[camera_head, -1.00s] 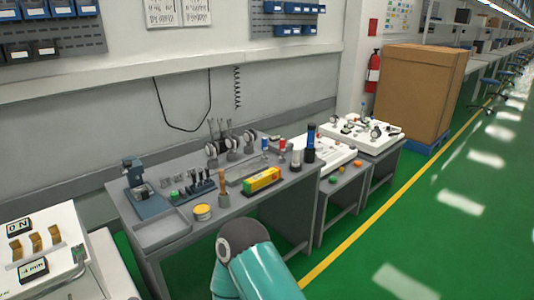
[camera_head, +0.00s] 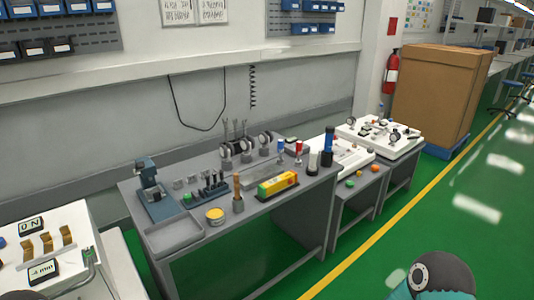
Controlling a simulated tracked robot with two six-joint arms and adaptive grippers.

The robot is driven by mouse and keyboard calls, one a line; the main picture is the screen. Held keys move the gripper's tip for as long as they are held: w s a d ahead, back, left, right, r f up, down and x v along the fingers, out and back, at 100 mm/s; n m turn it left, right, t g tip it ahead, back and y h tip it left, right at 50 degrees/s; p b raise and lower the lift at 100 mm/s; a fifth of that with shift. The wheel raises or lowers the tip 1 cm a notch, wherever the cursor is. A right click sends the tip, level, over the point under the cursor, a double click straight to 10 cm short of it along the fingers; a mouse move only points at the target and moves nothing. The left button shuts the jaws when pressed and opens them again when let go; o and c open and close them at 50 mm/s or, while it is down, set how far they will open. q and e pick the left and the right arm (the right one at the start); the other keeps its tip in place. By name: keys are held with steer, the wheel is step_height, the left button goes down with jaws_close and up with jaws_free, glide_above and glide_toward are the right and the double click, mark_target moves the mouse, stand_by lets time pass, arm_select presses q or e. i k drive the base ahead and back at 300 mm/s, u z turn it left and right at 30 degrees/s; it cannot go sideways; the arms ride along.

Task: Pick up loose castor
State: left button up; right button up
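Several dark and pale wheel-like parts, which look like castors (camera_head: 225,151), stand near the back of the grey workbench (camera_head: 286,212). I cannot tell which of them is loose. Nothing is seen touching them. Neither gripper shows in the head view. Only a teal and dark joint of one of my arms shows at the bottom right, well away from the bench.
On the bench are a yellow-green box (camera_head: 278,185), a yellow-topped tin (camera_head: 215,216), a blue press-like tool (camera_head: 152,190) and an empty grey tray (camera_head: 174,237). A white panel (camera_head: 45,250) stands left. A cardboard box (camera_head: 437,95) stands right. Green floor lies open at right.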

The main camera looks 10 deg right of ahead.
mark_target(227, 152)
steer(key=z, duration=0.2)
steer(key=k, duration=0.45)
steer(key=z, duration=0.45)
steer(key=i, duration=1.55)
steer(key=u, duration=0.5)
